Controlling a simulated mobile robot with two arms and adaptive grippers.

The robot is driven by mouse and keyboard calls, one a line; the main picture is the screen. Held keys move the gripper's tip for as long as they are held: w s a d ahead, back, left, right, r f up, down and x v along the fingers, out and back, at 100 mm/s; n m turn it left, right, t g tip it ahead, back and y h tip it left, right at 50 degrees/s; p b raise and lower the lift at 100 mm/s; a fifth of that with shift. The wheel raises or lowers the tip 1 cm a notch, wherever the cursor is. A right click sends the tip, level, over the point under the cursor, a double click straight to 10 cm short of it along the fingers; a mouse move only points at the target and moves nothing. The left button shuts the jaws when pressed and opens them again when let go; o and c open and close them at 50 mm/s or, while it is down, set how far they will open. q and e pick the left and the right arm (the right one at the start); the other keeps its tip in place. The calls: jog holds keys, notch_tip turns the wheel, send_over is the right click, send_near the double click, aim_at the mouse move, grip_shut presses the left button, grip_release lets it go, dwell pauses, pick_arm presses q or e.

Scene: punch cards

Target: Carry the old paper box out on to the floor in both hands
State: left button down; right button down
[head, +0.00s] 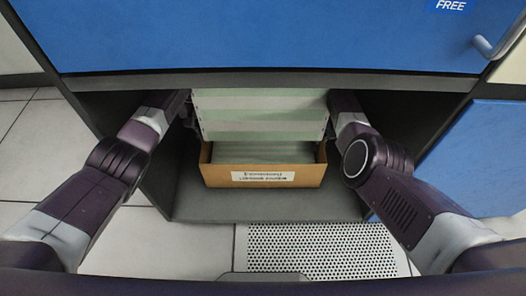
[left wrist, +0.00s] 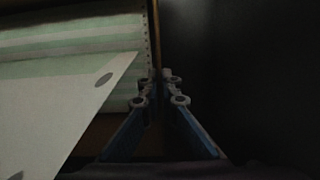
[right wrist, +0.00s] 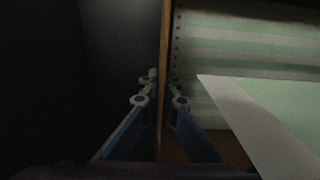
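The old paper box (head: 264,178) is a brown open cardboard box with a white label on its front, standing inside the dark grey cabinet. Green-and-white striped paper (head: 262,115) with punched edges rises from it. My left gripper (left wrist: 160,78) has its fingers close together on both sides of one side wall of the box. My right gripper (right wrist: 163,80) has the opposite side wall (right wrist: 166,40) between its closely spaced fingers. In the head view, the right gripper (head: 330,128) and left fingers are mostly dark and partly hidden beside the paper.
The cabinet floor (head: 265,207) is bare in front of the box. Dark cabinet walls stand close outside both arms. A blue panel (head: 250,35) overhangs the opening. A perforated floor tile (head: 320,250) and pale tiles (head: 160,248) lie clear in front.

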pick_arm(q)
jog(key=shift+w+r+p, duration=0.1)
jog(key=shift+r+p, duration=1.4)
jog(key=shift+r, duration=0.45)
